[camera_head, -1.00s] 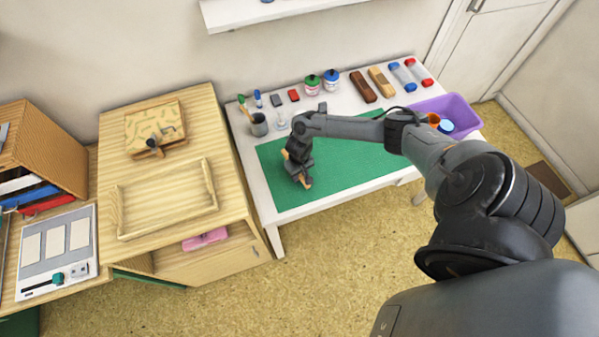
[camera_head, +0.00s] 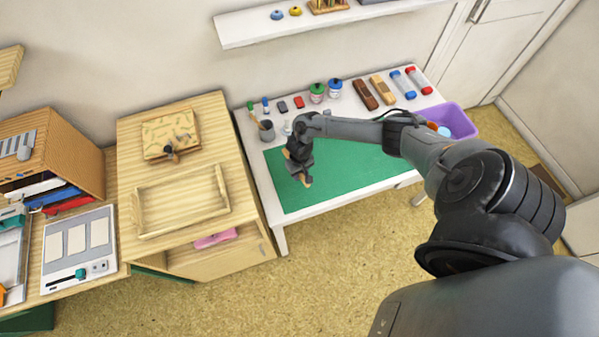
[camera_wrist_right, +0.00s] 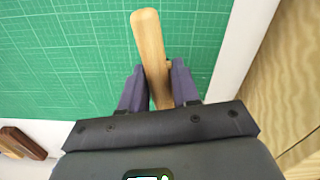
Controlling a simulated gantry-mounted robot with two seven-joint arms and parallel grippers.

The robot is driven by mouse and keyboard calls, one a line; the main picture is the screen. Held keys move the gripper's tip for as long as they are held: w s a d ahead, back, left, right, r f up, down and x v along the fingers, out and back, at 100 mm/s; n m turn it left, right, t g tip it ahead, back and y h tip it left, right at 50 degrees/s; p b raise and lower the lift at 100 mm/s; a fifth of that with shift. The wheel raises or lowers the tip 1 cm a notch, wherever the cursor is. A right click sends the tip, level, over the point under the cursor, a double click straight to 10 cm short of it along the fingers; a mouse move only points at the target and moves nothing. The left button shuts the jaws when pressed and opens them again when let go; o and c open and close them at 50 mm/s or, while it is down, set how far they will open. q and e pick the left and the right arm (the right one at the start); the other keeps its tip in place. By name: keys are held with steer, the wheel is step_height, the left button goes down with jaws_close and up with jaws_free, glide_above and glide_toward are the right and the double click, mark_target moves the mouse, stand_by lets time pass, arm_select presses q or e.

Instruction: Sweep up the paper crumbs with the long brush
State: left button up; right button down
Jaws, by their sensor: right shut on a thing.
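My right gripper (camera_head: 303,177) is low over the left part of the green cutting mat (camera_head: 350,170) on the white table. It is shut on a wooden handle, taken as that of the long brush (camera_wrist_right: 149,45). In the right wrist view the handle stands between the two fingers (camera_wrist_right: 159,88) and sticks out past them over the mat. The bristle end is hidden, so I cannot tell whether it touches the mat. I cannot make out any paper crumbs in either view. My left gripper is not in view.
Along the table's back stand a cup (camera_head: 266,131), ink bottles (camera_head: 335,88), a dark brown block (camera_head: 364,94) and a lighter one (camera_head: 382,90). A purple bin (camera_head: 460,122) is at the right. A wooden cabinet with an empty tray (camera_head: 180,200) stands left. The mat's right part is clear.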

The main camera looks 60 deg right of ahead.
arm_select(q)
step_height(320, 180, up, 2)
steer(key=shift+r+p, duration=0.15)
steer(key=shift+p, duration=0.65)
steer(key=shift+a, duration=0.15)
